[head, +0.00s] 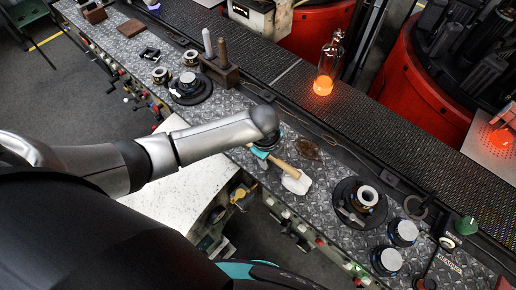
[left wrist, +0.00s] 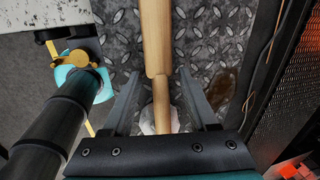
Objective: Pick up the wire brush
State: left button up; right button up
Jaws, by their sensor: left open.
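A wooden-handled tool (head: 284,167), which looks like the wire brush, lies on the diamond-plate bench with a white cloth-like piece (head: 297,182) at its near end. I cannot make out any bristles. In the left wrist view the wooden handle (left wrist: 156,40) runs lengthwise between the fingers of my left gripper (left wrist: 158,88). The fingers are apart, one on each side of the handle, with gaps showing. In the head view my left gripper (head: 262,150) is over the tool's far end and mostly hidden by my arm. My right gripper is not in view.
A brown oval piece (head: 306,148) lies close to the right of the tool. A glowing bottle (head: 326,68) stands on the dark mesh strip behind. A wooden block with pegs (head: 219,70) stands further left.

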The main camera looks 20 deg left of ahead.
pick_arm(q)
grip_shut()
dwell(0.5)
dwell(1.0)
